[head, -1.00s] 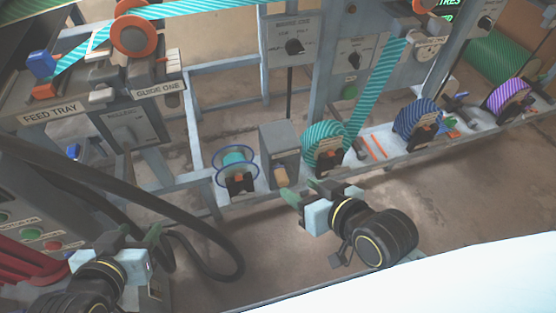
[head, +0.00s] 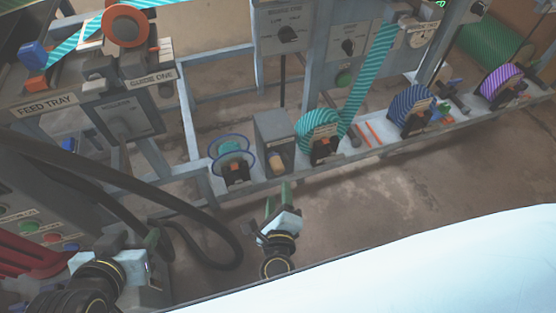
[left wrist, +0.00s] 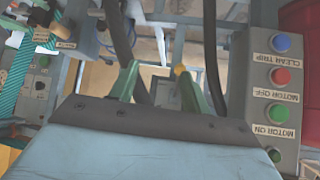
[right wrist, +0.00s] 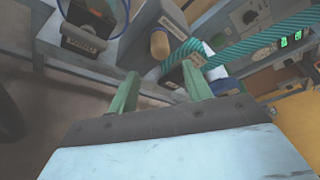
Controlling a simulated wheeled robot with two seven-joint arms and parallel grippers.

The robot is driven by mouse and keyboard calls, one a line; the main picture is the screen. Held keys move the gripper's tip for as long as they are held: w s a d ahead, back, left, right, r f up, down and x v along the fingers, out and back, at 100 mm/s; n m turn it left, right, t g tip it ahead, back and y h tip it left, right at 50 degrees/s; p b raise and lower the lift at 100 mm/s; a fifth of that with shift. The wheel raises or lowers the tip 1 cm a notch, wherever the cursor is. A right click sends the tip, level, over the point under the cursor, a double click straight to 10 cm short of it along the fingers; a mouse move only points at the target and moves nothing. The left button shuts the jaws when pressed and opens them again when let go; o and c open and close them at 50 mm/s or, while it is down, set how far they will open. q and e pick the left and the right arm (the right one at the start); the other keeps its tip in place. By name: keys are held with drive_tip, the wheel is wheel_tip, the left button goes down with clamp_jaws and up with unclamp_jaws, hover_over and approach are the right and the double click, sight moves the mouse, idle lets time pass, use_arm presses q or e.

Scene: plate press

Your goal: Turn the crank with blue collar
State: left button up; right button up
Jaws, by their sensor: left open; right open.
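My left gripper (head: 138,240) is open and empty at the lower left, beside the control panel. Its fingers show in the left wrist view (left wrist: 158,84).
A blue-rimmed reel (head: 231,143) stands left of the box, and a teal striped roll (head: 318,128) right of it. A blue striped roll (head: 408,108) stands further right. Black hoses (head: 110,180) loop near my left gripper. A button panel (left wrist: 274,85) stands close by.

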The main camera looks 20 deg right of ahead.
sight(279, 160)
drive_tip(key=b+x, duration=0.2)
drive_tip(key=x, duration=0.4)
drive_tip(key=shift+w+d+f, duration=0.1)
drive_tip(key=shift+w+f, duration=0.05)
drive_tip(key=shift+w, duration=0.15)
drive_tip(key=b+x, duration=0.1)
drive_tip(key=x, duration=0.4)
drive_tip(key=shift+w+b, duration=0.15)
drive_tip(key=shift+b, duration=0.25)
use_arm(q)
drive_tip(key=w+d+r+t+h, duration=0.2)
drive_tip(key=r+t, duration=0.3)
drive_tip(key=r, duration=0.2)
drive_tip(key=w+d+r+t+h, duration=0.2)
drive_tip(key=r+t, duration=0.4)
drive_tip(key=r, duration=0.2)
drive_tip(key=shift+w+d+r+m, duration=0.25)
drive_tip(key=shift+w+d+m, duration=0.05)
drive_tip(key=shift+w, duration=0.1)
use_arm(e)
drive_tip(key=shift+w+d+f, duration=0.1)
drive_tip(key=shift+w+d, duration=0.05)
drive_tip(key=shift+w, duration=0.4)
drive_tip(key=shift+c, duration=0.4)
drive_tip(key=shift+d, duration=0.1)
clamp_jaws()
